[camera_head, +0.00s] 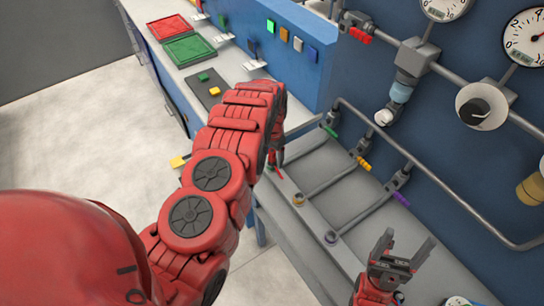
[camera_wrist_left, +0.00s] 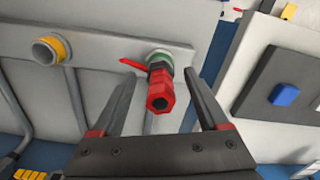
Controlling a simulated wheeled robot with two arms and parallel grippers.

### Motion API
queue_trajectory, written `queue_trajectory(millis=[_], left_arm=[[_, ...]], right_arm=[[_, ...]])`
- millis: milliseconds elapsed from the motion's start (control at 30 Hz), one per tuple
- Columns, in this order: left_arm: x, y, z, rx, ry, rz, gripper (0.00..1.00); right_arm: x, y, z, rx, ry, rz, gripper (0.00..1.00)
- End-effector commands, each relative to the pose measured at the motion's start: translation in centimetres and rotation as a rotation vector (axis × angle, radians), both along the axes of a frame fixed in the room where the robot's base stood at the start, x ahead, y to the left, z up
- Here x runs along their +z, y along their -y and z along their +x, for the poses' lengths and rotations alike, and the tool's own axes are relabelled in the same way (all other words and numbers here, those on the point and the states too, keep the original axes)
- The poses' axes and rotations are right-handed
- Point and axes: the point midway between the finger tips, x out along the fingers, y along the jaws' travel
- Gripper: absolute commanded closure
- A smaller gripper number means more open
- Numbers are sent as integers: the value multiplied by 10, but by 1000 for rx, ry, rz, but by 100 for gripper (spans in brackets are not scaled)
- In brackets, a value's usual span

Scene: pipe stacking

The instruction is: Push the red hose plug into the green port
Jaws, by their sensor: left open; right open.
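The red hose plug (camera_wrist_left: 160,92) shows in the left wrist view, with a dark collar at its far end. The collar meets the green port (camera_wrist_left: 160,58) on the grey panel; how deep it sits I cannot tell. My left gripper (camera_wrist_left: 157,80) is open, with one finger on each side of the plug and visible gaps to both. In the head view my own left arm hides most of that gripper and the plug. My right gripper (camera_head: 405,248) is open and empty over the grey bench at the lower right.
A yellow-ringed port (camera_head: 298,199) and a purple-ringed port (camera_head: 331,237) sit along the same grey bench. A thin red lever (camera_wrist_left: 132,64) is beside the green port. Pipes, valves and gauges (camera_head: 527,35) line the blue wall. Red (camera_head: 170,27) and green trays (camera_head: 188,50) lie far left.

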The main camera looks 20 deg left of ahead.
Motion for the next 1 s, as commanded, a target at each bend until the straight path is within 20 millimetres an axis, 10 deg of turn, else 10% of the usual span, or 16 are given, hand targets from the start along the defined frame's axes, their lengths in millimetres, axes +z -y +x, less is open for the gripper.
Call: queue_trajectory(millis=[600, 1000], left_arm=[[56, 0, 1, 0, 4, -2, 23], [150, 1, 1, -1, 0, -1, 23]], right_arm=[[-23, 0, 0, 0, 0, 0, 24], [63, 0, 0, 0, 0, 0, 24]])
